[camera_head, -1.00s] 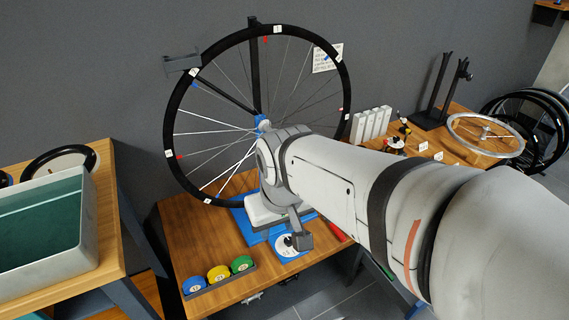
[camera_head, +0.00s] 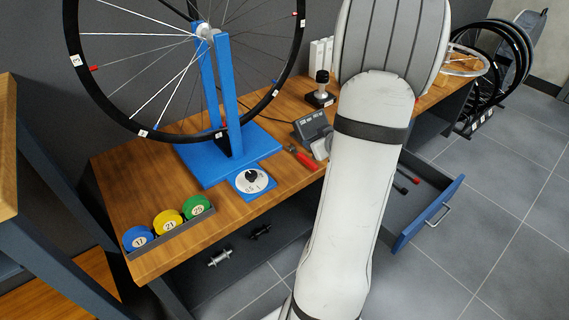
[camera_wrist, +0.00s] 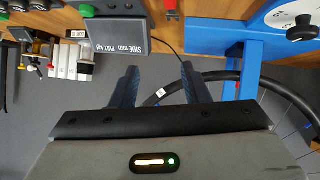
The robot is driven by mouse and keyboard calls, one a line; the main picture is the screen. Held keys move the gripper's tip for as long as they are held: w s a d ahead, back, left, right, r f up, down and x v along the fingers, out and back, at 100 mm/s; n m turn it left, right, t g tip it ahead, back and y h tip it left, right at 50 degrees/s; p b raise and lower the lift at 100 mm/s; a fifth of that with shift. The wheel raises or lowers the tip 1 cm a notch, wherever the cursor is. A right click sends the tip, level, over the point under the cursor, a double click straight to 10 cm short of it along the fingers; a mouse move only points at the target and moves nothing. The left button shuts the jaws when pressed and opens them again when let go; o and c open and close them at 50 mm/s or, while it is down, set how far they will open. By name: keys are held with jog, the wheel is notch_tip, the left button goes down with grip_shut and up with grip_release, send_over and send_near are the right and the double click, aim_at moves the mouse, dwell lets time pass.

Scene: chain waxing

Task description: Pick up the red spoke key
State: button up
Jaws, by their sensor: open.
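A small red-handled tool with a grey metal head, apparently the red spoke key (camera_head: 304,159), lies on the workbench (camera_head: 285,198), between the blue wheel stand and a dark display box. Its red part also shows at the top edge of the wrist view (camera_wrist: 171,9), cut off by the frame. My gripper (camera_wrist: 160,76) is open, with nothing between its two dark fingers. In the wrist view the fingers are apart from the red tool, which is farther up the picture. In the head view my arm hides most of my gripper.
The blue stand (camera_head: 229,105) holds a large wheel. The display box (camera_head: 312,128) is beside the tool. A white dial (camera_head: 252,180) and a rack of numbered blue, yellow and green discs (camera_head: 168,222) sit in front. An open drawer (camera_head: 428,210) juts out at right.

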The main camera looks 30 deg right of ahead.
aim_at(307, 160)
jog(key=s+d+f+t+y+b, duration=0.1)
jog(key=s+f+t+y+b, duration=0.2)
jog(key=f, duration=0.5)
jog(key=shift+g, duration=0.4)
jog(key=b+x, duration=0.4)
jog(key=x, duration=0.3)
jog(key=shift+d+f, duration=0.2)
jog(key=shift+w, duration=0.25)
jog(key=shift+c, duration=0.2)
grip_shut()
